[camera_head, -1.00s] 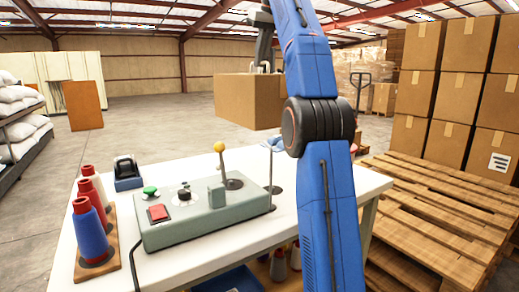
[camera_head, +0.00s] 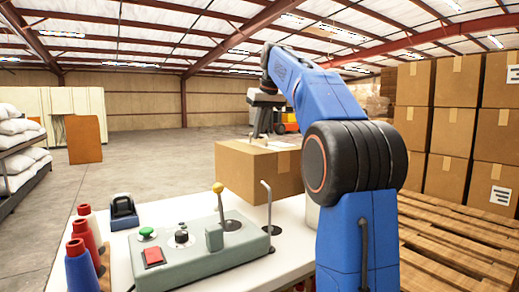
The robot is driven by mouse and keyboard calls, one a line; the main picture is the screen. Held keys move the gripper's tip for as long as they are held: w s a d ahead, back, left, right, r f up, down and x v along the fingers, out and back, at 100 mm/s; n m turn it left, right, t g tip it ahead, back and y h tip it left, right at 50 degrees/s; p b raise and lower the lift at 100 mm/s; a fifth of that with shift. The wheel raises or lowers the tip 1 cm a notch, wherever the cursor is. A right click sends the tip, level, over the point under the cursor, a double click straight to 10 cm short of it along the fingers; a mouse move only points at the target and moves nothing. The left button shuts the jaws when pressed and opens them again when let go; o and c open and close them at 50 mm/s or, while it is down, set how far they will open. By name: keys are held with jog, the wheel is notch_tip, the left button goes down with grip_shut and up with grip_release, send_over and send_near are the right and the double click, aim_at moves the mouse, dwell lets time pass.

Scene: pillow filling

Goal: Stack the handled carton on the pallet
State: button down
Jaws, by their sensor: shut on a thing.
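The handled carton (camera_head: 250,172) is a brown cardboard box in the middle of the view, past the control box and at the far side of the table. My gripper (camera_head: 262,137) is at its top and shut on it; the fingers' contact is small and partly unclear. My blue arm hides the carton's right end. The pallet (camera_head: 450,240) is wooden and slatted, at the lower right, partly hidden by my arm. Its visible near boards are bare.
A stack of taped cartons (camera_head: 455,115) stands at the back right. The white table (camera_head: 180,212) bears a grey control box (camera_head: 200,250) with upright levers, a tape dispenser (camera_head: 123,212) and thread cones (camera_head: 82,262). Open concrete floor (camera_head: 140,170) lies behind.

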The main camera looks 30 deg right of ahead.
aim_at(260, 145)
jog(key=shift+f, duration=3.25)
jog(key=c, duration=1.9)
grip_release()
jog(key=v, duration=1.7)
